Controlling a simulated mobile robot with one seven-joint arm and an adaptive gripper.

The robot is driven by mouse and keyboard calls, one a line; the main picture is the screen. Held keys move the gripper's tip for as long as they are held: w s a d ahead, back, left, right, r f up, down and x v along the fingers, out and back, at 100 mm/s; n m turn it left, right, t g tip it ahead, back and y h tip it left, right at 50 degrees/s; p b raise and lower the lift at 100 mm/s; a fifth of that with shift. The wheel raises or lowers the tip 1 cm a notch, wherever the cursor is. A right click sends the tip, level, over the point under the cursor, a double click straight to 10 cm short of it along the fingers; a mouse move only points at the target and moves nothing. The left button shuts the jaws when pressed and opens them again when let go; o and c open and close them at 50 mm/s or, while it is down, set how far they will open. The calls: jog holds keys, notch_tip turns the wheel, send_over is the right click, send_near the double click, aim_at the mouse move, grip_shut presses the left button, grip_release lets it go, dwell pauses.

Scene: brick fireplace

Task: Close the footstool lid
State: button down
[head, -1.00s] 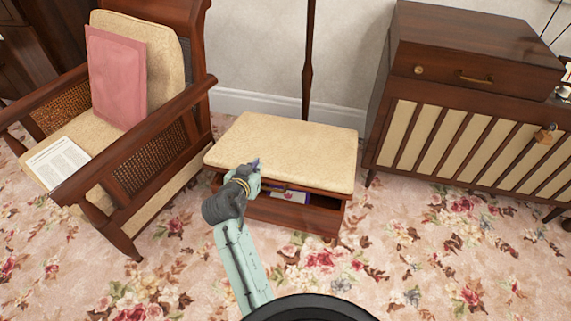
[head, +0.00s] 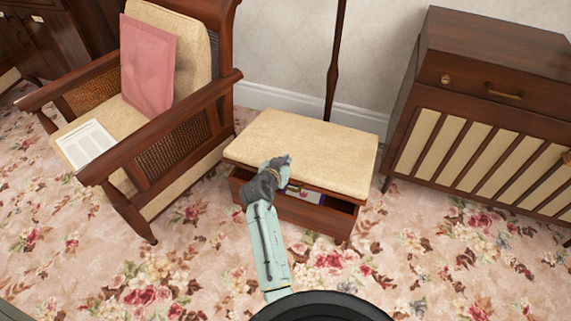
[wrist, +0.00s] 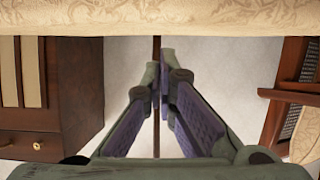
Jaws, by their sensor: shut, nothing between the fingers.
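The footstool has a cream padded lid (head: 318,143) over a dark wooden box (head: 320,226). The lid is partly open, with a dark gap under its front edge that is widest to see at the front right. A white and purple item (head: 308,195) shows inside the box. My gripper (head: 284,161) is shut and empty at the lid's front left edge. I cannot tell whether it touches the lid. In the wrist view, the fingers (wrist: 162,77) converge, and the lid's patterned cream fabric (wrist: 160,14) fills the top strip.
A wooden armchair (head: 130,175) with a pink cushion (head: 147,65) stands close on the left. A striped cabinet (head: 475,130) stands on the right. A thin dark pole (head: 334,65) rises behind the footstool. The floral carpet (head: 420,270) in front is clear.

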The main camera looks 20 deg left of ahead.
jog(key=shift+s+f, duration=0.15)
jog(key=shift+f, duration=0.5)
jog(key=shift+f, duration=0.1)
notch_tip(320, 180, down, 6)
jog(key=s+b, duration=0.2)
jog(key=b, duration=0.2)
jog(key=shift+r+b, duration=0.2)
jog(key=shift+b, duration=0.1)
jog(key=shift+s+r, duration=0.1)
